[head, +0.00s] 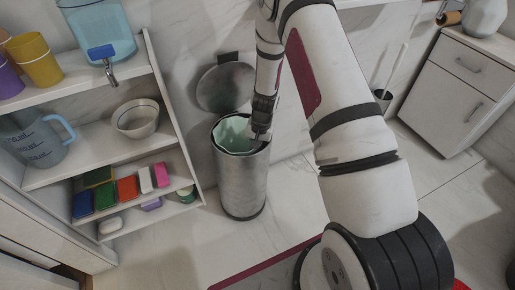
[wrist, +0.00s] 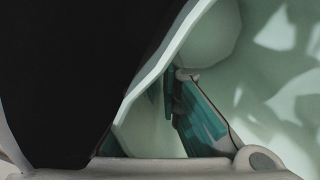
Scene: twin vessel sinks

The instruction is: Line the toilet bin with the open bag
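The toilet bin (head: 241,188) is a tall grey metal cylinder standing on the floor, with its round lid (head: 226,87) raised behind it. The pale green open bag (head: 232,134) shows inside the bin's mouth, its edge near the rim. My gripper (head: 261,133) is at the right side of the mouth, pointing down. In the wrist view, the pale green bag (wrist: 146,128) fills much of the picture, and its film passes between the fingers. My fingertips (wrist: 179,78) are close together and look shut on the film. A black shape hides the left part of this view.
A white shelf unit (head: 100,183) with cups, a jug, a bowl and sponges stands close to the bin's left. A marble wall is behind. A toilet brush holder (head: 382,98) and a white cabinet (head: 455,92) are at the right.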

